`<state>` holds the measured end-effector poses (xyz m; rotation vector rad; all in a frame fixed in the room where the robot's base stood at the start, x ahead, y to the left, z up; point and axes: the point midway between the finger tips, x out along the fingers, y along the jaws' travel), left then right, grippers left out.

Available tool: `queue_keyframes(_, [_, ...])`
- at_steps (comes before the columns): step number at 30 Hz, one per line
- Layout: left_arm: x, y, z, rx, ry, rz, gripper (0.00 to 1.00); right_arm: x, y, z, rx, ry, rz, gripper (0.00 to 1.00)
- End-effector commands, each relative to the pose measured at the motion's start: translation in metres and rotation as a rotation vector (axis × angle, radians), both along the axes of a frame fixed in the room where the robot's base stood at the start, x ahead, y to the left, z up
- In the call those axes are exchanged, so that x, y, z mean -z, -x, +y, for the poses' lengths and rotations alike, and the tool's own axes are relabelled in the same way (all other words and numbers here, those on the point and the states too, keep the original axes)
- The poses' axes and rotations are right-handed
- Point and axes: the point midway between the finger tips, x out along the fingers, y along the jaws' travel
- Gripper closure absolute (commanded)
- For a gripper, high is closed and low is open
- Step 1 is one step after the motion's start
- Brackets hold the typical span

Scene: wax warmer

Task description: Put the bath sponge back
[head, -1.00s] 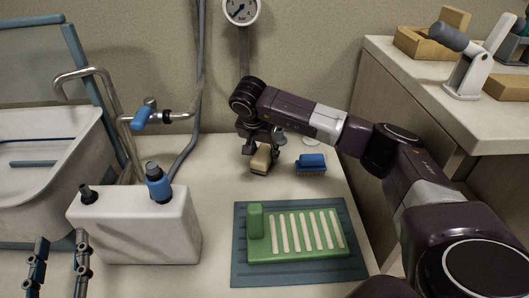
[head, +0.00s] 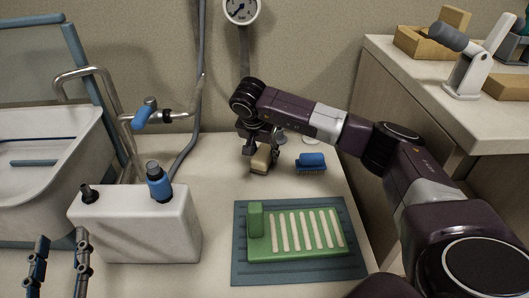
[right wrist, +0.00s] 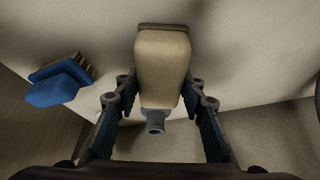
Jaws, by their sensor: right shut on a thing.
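A tan block that looks like the bath sponge (head: 261,160) is at the back of the counter, below the gauge. My right gripper (head: 261,143) reaches down over it from above. In the right wrist view the tan block (right wrist: 162,65) lies between the two fingers of my right gripper (right wrist: 161,100), which are shut on it. A grey stub shows at its near end. Whether its underside touches the counter I cannot tell. My left gripper (head: 60,240) is at the lower left edge, its two fingers apart with nothing between them.
A blue brush (head: 311,162) lies just right of the block. A green slatted tray (head: 300,254) with an upright green block (head: 256,219) lies on a blue-grey mat (head: 242,276). A white tank (head: 135,232) stands left, beside the basin (head: 55,195). Counter between is clear.

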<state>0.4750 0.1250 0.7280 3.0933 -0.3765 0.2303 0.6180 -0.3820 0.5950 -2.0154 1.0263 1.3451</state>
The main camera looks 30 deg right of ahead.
Motion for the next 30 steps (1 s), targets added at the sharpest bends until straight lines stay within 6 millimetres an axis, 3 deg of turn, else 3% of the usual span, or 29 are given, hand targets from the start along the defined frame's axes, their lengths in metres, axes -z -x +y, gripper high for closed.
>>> queue_keyframes(26, [0.0034,0.0000,0.0000,0.000,0.000,0.000,0.60,0.0085,0.0002,-0.0002,0.000,0.001,0.001,0.82])
queue_keyframes(27, [0.0034,0.0000,0.0000,0.000,0.000,0.000,0.60,0.0085,0.0001,-0.0003,0.000,0.001,0.001,0.62])
queue_keyframes(30, [0.0034,0.0000,0.0000,0.000,0.000,0.000,0.60,0.0084,0.0002,-0.0003,0.000,0.001,0.001,0.51])
